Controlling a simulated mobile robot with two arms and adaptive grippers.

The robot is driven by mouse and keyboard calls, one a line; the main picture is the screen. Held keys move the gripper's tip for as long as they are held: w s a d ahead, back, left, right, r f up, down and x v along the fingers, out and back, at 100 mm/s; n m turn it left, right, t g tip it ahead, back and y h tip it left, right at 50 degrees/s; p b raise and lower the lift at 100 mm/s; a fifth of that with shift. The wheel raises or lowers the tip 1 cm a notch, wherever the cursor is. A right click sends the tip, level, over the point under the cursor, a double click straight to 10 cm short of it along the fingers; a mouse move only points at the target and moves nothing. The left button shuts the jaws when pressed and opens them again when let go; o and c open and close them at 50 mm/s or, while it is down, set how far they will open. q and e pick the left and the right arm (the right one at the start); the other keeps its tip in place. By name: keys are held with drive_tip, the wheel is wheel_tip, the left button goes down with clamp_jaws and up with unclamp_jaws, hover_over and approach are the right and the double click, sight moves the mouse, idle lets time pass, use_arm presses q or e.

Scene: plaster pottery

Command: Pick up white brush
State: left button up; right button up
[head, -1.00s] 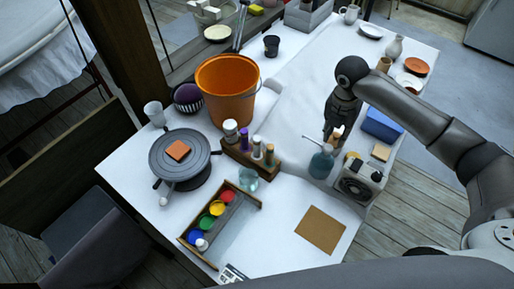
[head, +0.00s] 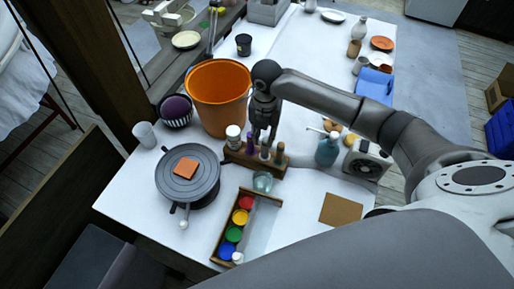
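A small wooden rack (head: 272,169) stands mid-table with several upright tools or bottles in it. A white, round-topped item (head: 233,135) stands at its left end and may be the white brush; its bristles cannot be made out. A purple one (head: 249,141) and darker ones stand to its right. My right gripper (head: 263,136) points down over the rack, right of the white item and close to the purple one. Its fingers look apart, with nothing seen held. It hides part of the rack's back. My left gripper is out of view.
An orange bucket (head: 217,97) stands just behind the rack. A pottery wheel (head: 170,168) is at left, a paint tray (head: 218,245) in front. A spray bottle (head: 327,151) and a grey device (head: 367,160) stand at right. A brown sheet (head: 341,209) lies front right.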

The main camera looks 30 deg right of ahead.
sight(267, 140)
drive_tip(key=shift+s+d+f, duration=0.15)
drive_tip(key=shift+d+f, duration=0.05)
drive_tip(key=shift+f, duration=0.4)
drive_tip(key=shift+s+d+f, duration=0.15)
drive_tip(key=shift+d+f, duration=0.05)
drive_tip(key=shift+f, duration=0.65)
drive_tip(key=shift+w+f+p, duration=0.1)
drive_tip(key=shift+f+p, duration=0.2)
drive_tip(key=shift+p, duration=0.05)
drive_tip(key=f, duration=0.2)
drive_tip(key=f+p, duration=0.1)
drive_tip(key=f, duration=0.1)
drive_tip(key=shift+w+a, duration=0.15)
drive_tip(key=shift+a, duration=0.05)
drive_tip(key=shift+f+p, duration=0.3)
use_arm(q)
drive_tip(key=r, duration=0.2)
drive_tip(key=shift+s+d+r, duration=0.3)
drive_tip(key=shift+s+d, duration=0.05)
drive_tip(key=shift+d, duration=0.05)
use_arm(e)
drive_tip(key=shift+c, duration=0.4)
drive_tip(key=c, duration=0.5)
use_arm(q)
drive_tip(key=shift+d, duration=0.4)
use_arm(e)
drive_tip(key=shift+o, duration=0.2)
